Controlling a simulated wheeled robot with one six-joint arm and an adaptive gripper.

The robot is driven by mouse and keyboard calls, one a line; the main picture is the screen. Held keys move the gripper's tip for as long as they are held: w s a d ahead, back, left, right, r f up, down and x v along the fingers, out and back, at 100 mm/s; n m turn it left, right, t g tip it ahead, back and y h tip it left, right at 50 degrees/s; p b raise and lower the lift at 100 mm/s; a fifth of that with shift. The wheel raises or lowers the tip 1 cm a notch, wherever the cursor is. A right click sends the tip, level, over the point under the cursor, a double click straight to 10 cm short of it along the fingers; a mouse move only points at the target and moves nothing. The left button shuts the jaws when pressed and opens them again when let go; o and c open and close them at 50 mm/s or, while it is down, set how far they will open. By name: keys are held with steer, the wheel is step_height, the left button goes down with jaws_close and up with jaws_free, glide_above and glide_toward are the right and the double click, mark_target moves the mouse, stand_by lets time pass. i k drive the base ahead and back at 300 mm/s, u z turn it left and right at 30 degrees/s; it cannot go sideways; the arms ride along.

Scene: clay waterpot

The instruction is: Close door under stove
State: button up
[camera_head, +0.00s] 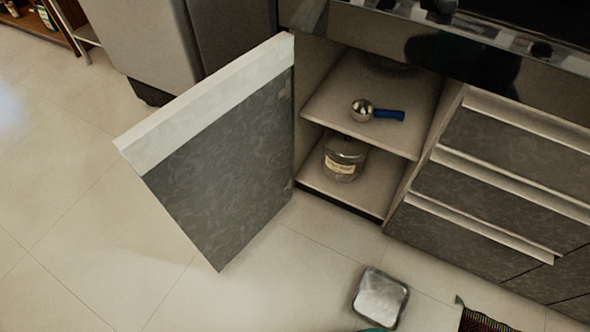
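The cabinet door (225,165) under the stove is wide open. It has a grey mottled panel with a pale strip along its top, and it swings out to the left over the floor. Its hinged side is at the left edge of the cabinet opening. The stove (470,35) is above, at the top right, only partly in view. Inside the open cabinet (325,100), an ice-cream-scoop-like tool (375,111) with a blue handle lies on the upper shelf. A glass jar (344,158) stands on the lower shelf. My gripper is not in view.
A stack of drawers (505,185) is right of the cabinet. A small grey tray-like object (381,297) lies on the floor in front, with a striped mat (485,318) at its right. A grey appliance (165,45) stands behind the door. The floor at the left is clear.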

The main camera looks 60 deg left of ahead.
mark_target(216, 157)
steer(key=z, duration=1.3)
steer(key=k, duration=2.4)
steer(key=u, duration=3.3)
steer(key=k, duration=0.8)
steer(key=z, duration=0.75)
steer(key=i, duration=0.4)
steer(key=z, duration=0.05)
